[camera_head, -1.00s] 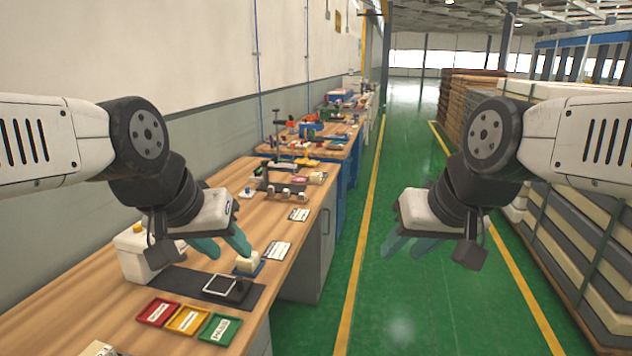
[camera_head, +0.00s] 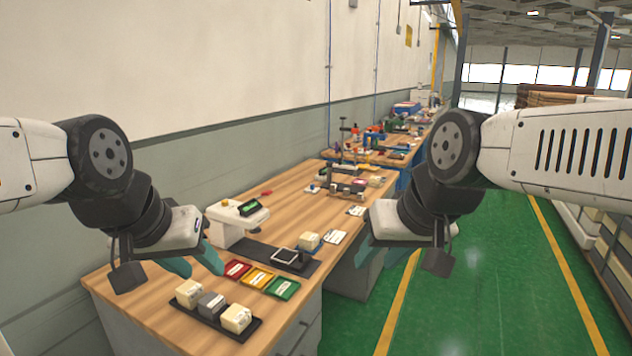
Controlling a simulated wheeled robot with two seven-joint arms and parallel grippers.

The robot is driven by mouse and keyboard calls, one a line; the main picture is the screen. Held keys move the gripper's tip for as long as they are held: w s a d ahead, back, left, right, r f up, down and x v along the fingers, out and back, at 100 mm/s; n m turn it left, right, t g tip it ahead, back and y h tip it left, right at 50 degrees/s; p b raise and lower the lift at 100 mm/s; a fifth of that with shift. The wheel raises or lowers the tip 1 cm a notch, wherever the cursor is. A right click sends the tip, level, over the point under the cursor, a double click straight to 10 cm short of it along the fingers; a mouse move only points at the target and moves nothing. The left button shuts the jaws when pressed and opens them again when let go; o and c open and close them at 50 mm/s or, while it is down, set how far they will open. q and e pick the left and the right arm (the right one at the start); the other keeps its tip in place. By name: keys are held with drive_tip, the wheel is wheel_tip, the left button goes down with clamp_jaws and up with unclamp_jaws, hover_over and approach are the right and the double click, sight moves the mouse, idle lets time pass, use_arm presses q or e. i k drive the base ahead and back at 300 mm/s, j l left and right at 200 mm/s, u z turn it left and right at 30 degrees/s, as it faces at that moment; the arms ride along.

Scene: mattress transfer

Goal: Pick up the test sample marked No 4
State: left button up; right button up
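Three small block samples sit in a black tray (camera_head: 252,334) at the near end of the wooden bench: a cream one (camera_head: 188,292), a grey one (camera_head: 211,304) and another cream one (camera_head: 236,317). A further cream block (camera_head: 309,241) sits further back beside a dark mat. Their labels are too small to read, so I cannot tell which is No 4. My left gripper (camera_head: 194,265) is open and empty, in front of the bench's left part in the picture. My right gripper (camera_head: 384,265) is open and empty, over the aisle side.
Red (camera_head: 236,269), yellow (camera_head: 258,278) and green (camera_head: 282,288) trays lie behind the black tray. A white device with a display (camera_head: 236,212) stands by the wall. Tools and parts clutter the far bench. The green floor aisle (camera_head: 470,300) at right is clear.

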sight(375, 180)
drive_tip(key=i+l+u, duration=0.15)
drive_tip(key=u, duration=0.25)
drive_tip(key=i+l+u, duration=0.15)
drive_tip(key=l+u, duration=0.15)
drive_tip(key=u, duration=0.15)
drive_tip(key=i+l+u, duration=0.1)
drive_tip(key=l+u, duration=0.3)
drive_tip(key=i+l, duration=0.15)
drive_tip(key=l, duration=0.45)
drive_tip(key=i+l, duration=0.1)
drive_tip(key=l, duration=0.55)
drive_tip(key=i+l, duration=0.15)
drive_tip(key=l, duration=0.45)
drive_tip(key=i+l, duration=0.1)
drive_tip(key=l, duration=0.5)
drive_tip(key=i+l, duration=0.15)
drive_tip(key=l, duration=0.5)
drive_tip(key=i+l, duration=0.1)
drive_tip(key=l, duration=0.5)
drive_tip(key=i+l, duration=0.15)
drive_tip(key=l, duration=0.5)
drive_tip(key=i+l, duration=0.1)
drive_tip(key=l, duration=0.5)
